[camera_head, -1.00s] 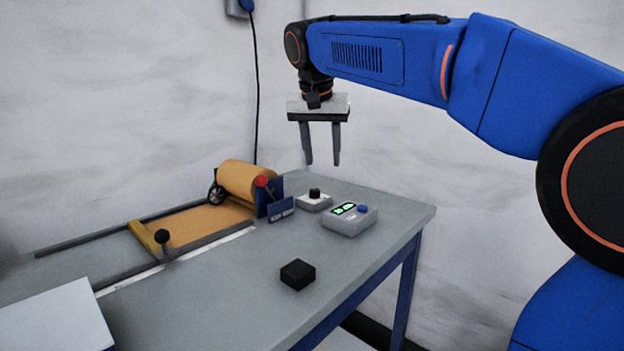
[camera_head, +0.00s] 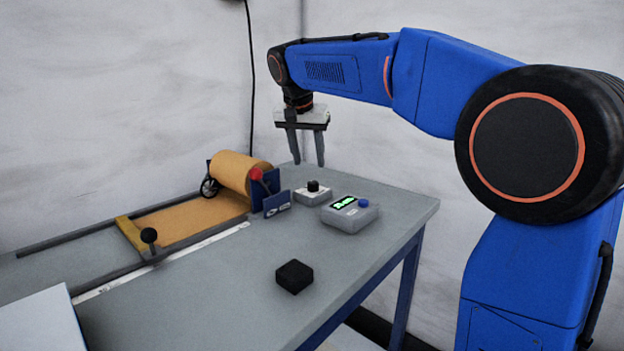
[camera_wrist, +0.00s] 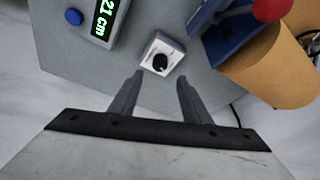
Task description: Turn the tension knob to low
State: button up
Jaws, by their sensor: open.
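The tension knob (camera_head: 313,186) is a small black knob on a light box (camera_head: 312,198) that stands on the grey table between the foil roll and the display unit. In the wrist view the knob (camera_wrist: 160,62) sits on the white face of its box, ahead of my fingertips and roughly between their lines. Its pointer direction is too small to read. My gripper (camera_head: 309,163) is open and empty, pointing down above the back of the table, higher than the knob and apart from it. Both fingers also show in the wrist view (camera_wrist: 160,77).
A display unit (camera_head: 352,218) with a blue button stands right of the knob box. A copper foil roll (camera_head: 240,173) with a red-balled lever (camera_head: 256,174) stands left. A black block (camera_head: 295,277) lies near the table's (camera_head: 240,290) front edge. Table around the block is clear.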

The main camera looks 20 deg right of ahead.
aim_at(313, 182)
jog(key=x, duration=0.8)
jog(key=shift+f, duration=0.1)
jog(key=c, duration=1)
